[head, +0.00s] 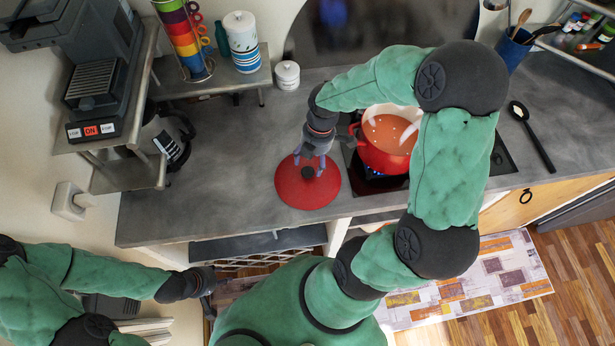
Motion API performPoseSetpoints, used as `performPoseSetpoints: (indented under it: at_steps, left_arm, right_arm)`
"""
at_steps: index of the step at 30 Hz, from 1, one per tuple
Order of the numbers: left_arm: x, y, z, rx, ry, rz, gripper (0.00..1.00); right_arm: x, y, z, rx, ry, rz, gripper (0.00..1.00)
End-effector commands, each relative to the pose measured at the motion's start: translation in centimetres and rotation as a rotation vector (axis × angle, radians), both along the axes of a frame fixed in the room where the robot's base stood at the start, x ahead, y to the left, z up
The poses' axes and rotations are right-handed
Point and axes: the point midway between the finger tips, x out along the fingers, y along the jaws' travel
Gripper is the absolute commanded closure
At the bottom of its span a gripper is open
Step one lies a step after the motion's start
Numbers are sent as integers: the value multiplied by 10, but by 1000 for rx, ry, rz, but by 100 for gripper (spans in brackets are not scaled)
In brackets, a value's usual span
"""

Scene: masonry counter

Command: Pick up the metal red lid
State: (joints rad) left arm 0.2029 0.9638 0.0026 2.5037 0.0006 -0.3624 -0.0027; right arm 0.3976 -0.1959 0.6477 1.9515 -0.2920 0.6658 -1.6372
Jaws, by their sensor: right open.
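The round red lid (300,190) with a dark knob (308,172) lies on the grey counter, left of the stove and near the front edge. My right gripper (308,166) points down over the lid, with its open fingers at either side of the knob. I cannot tell whether the fingers touch it. My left gripper (209,304) is low at the lower left, in front of the counter and away from the lid. Its fingers are too dark and small to read.
A red pot (380,160) with orange-red contents stands on the lit stove, close right of the lid. A white lidded jar (287,75) stands at the back. Counter (205,185) left of the lid is clear.

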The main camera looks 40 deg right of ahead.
Motion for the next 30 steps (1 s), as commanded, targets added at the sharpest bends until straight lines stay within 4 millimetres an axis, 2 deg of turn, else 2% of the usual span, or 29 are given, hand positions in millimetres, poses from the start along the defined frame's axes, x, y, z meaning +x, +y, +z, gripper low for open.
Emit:
performPoseSetpoints:
  at_steps: [8,16,24,30]
  left_arm:
    - [0,0,-3,0,-1,0,60]
    - [0,0,-10,0,-1,0,60]
    - [0,0,-10,0,-1,0,60]
    - [0,0,-10,0,-1,0,60]
  right_arm:
    - [1,3,-17,1,2,-1,34]
    - [4,9,-52,1,1,-2,34]
    - [4,9,-55,0,-1,-1,34]
    - [4,9,-55,0,-1,-1,90]
